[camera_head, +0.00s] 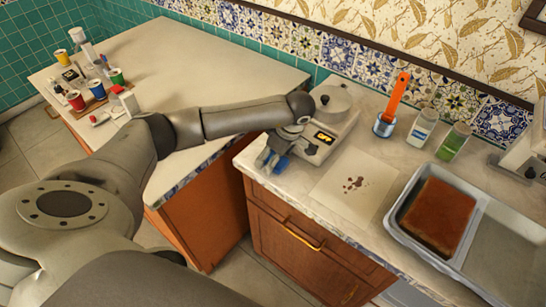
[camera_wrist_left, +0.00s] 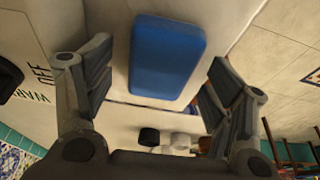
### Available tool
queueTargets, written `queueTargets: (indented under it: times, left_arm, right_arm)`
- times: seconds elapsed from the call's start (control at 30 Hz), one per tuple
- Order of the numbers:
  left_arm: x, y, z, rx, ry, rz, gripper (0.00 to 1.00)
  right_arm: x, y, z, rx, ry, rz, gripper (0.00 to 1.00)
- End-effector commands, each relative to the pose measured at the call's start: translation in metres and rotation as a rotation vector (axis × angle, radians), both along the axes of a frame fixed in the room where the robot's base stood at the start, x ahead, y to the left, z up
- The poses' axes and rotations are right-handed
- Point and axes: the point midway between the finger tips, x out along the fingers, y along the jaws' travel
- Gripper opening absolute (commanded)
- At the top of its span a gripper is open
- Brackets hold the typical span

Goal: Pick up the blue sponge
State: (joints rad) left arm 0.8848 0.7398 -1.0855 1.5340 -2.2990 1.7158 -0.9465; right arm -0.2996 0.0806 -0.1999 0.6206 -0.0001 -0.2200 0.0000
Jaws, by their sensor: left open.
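The blue sponge (camera_wrist_left: 167,57) is a rounded block on the pale counter in the left wrist view. It lies ahead of and between the two spread fingers of my left gripper (camera_wrist_left: 158,72), with gaps on both sides. In the head view a small blue part of the sponge (camera_head: 281,165) shows at the counter's left front corner, the rest hidden by the gripper. My left gripper (camera_head: 271,157) is open and empty there. My right gripper is not in view.
A grey appliance (camera_head: 325,140) stands close beside my left gripper. A white sheet with brown spots (camera_head: 335,192), an orange-handled tool in a cup (camera_head: 396,100), two bottles (camera_head: 422,128) and a tray of cake (camera_head: 405,225) are further right. The left counter holds cups.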

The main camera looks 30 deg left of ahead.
Motion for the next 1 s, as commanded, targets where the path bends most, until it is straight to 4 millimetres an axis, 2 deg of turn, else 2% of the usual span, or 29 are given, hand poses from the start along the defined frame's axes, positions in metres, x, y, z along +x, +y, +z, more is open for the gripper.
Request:
queueTargets:
  times: [0.27, 0.37, 0.6, 0.7, 1.0]
  left_arm:
    - [0.0001, 0.0014, -0.0054, 0.0, -0.001, 0.0, 0.77]
    - [0.0, 0.0013, -0.0052, 0.0, -0.001, 0.0, 0.67]
    - [0.0, 0.0013, -0.0049, 0.0, -0.001, 0.0, 0.36]
    - [0.0, 0.0013, -0.0048, 0.0, -0.001, 0.0, 0.32]
    - [0.0009, 0.0014, -0.001, 0.0, -0.003, 0.0, 0.32]
  right_arm:
    - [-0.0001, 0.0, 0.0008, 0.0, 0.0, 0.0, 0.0]
    - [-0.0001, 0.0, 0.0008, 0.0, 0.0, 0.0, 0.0]
    - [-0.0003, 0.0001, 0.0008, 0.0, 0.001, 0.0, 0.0]
    - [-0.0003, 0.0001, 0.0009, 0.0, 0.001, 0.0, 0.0]
    - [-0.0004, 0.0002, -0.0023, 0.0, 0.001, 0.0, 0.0]
